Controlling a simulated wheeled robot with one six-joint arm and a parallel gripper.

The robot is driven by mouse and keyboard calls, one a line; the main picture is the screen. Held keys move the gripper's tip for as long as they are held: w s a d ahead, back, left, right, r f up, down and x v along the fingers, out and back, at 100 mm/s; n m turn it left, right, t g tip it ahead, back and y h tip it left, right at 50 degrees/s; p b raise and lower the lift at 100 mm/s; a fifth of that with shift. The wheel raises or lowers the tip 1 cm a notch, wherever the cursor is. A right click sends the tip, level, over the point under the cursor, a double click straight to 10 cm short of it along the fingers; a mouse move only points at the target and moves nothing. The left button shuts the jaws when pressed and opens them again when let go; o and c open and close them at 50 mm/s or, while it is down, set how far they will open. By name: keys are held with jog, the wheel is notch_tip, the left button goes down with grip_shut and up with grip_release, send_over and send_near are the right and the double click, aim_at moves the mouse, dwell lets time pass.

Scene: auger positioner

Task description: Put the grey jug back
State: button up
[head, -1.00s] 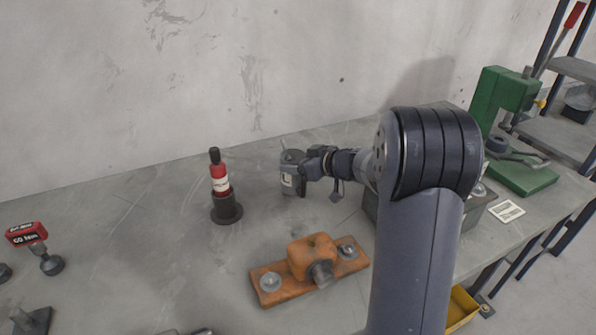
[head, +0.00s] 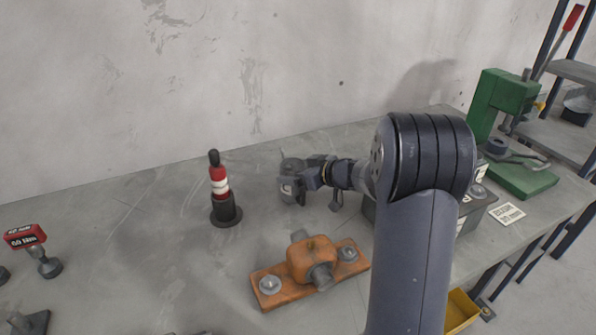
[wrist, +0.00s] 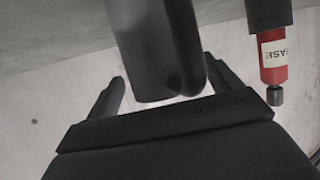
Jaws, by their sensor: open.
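The grey jug (head: 291,184) is at the back middle of the bench, right of the red bottle. It looks upright and appears to stand on the bench. My gripper (head: 306,176) reaches it from the right and partly covers it. In the wrist view the dark jug (wrist: 146,50) hangs into the picture from the top, with its curved handle at its right. My gripper's fingers (wrist: 170,90) are spread open on both sides of the jug. Whether either finger touches it I cannot tell.
A red bottle (head: 219,184) with a white band stands in a dark holder (head: 227,210) left of the jug. An orange block on a plate (head: 312,262) lies in front. A grey box (head: 480,208), a white card (head: 507,214) and a green press (head: 505,100) are right.

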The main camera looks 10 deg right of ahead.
jog(key=shift+r, duration=0.1)
jog(key=shift+s+d+r, duration=0.1)
jog(key=shift+d+r, duration=0.05)
jog(key=v, duration=1.1)
jog(key=shift+s+d+p, duration=0.2)
jog(key=shift+s+p, duration=0.1)
jog(key=shift+p, duration=0.05)
jog(key=shift+r, duration=0.1)
jog(key=shift+c, duration=0.4)
